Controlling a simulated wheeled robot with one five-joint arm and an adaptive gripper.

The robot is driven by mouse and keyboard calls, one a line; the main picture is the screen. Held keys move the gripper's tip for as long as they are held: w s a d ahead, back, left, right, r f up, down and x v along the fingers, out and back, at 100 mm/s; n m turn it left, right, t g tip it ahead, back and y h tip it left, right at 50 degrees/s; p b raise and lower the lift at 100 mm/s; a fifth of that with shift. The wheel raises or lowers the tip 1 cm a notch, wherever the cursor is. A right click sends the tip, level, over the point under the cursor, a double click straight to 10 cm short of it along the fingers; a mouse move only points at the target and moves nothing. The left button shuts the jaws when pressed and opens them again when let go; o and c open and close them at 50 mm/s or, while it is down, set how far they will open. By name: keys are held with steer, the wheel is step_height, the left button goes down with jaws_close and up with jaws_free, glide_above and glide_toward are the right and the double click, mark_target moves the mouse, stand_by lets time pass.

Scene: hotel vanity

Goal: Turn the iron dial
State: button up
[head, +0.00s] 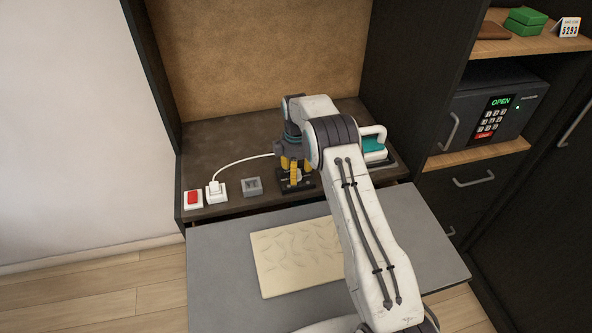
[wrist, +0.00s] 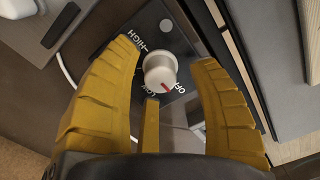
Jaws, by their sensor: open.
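The iron dial (wrist: 160,68) is a round white knob on a dark plate (wrist: 185,47) marked HIGH, LOW and OFF. My gripper (wrist: 166,38) is open, with one yellow finger on each side of the dial and visible gaps between. A narrow yellow part also shows just below the knob; whether it touches is unclear. In the head view my gripper (head: 293,165) is over the black dial base (head: 297,184), and the knob is hidden. A white and teal iron (head: 374,148) stands at right, partly behind my arm.
A white plug and socket (head: 216,191), a red switch (head: 193,199) and a small grey block (head: 252,187) sit left on the dark counter (head: 225,143). A beige mat (head: 290,262) lies on the grey board in front. A safe (head: 490,115) is at right.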

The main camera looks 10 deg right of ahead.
steer(key=shift+f, duration=0.25)
jaws_close()
stand_by(0.5)
